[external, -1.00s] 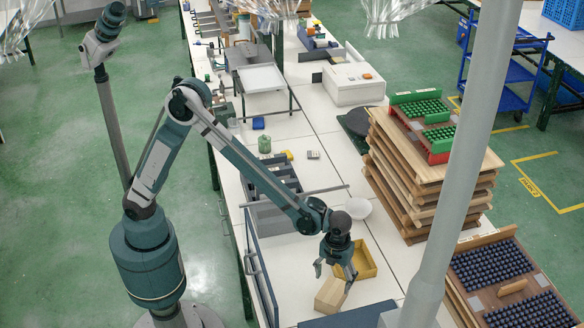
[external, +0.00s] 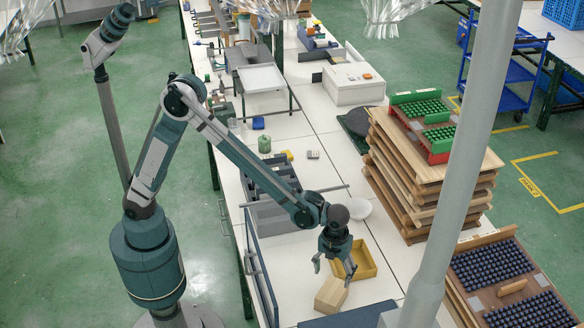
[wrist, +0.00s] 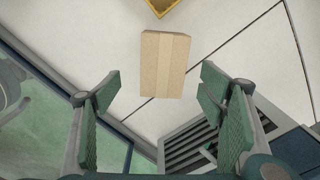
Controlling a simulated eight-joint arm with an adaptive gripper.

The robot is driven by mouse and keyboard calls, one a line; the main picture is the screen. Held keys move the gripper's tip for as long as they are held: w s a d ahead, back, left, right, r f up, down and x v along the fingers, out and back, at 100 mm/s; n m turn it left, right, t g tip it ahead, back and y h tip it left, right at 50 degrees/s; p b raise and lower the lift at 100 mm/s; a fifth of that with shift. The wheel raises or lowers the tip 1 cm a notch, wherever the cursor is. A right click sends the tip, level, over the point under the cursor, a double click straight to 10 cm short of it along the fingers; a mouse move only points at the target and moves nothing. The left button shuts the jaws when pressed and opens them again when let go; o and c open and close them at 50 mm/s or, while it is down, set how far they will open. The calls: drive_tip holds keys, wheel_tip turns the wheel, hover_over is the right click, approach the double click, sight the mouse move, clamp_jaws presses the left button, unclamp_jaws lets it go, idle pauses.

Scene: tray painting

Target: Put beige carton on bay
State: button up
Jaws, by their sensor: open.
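The beige carton (external: 330,295) lies on the white table below my gripper (external: 334,272) in the external view. In the wrist view the carton (wrist: 165,64) lies beyond the spread fingers, near the top middle. My gripper (wrist: 155,105) is open and empty, with a gap between its fingers and the carton. I cannot tell for sure which surface is the bay; a dark blue flat piece (external: 345,314) lies at the table's near edge.
A yellow bin (external: 368,262) stands close behind the carton. A grey rack with slots (external: 268,213) stands to the left. A white bowl (external: 359,207) sits behind my wrist. A stack of wooden trays (external: 400,190) and a grey post (external: 455,170) are to the right.

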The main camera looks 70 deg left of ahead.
drive_tip(key=s+a+r+n+t, duration=0.1)
drive_tip(key=s+a+r+n, duration=0.4)
drive_tip(key=a+r, duration=0.5)
drive_tip(key=s+a+r+n+t, duration=0.2)
drive_tip(key=a+r+n, duration=0.5)
drive_tip(key=a, duration=0.6)
drive_tip(key=s+a+r+n+t, duration=0.1)
drive_tip(key=s+a+n+t, duration=0.1)
drive_tip(key=s+a+n, duration=0.5)
drive_tip(key=s+a+r+n+t, duration=0.2)
drive_tip(key=s+a+n, duration=0.5)
drive_tip(key=s+a, duration=0.4)
drive_tip(key=shift+s+a, duration=0.4)
drive_tip(key=shift+s, duration=0.2)
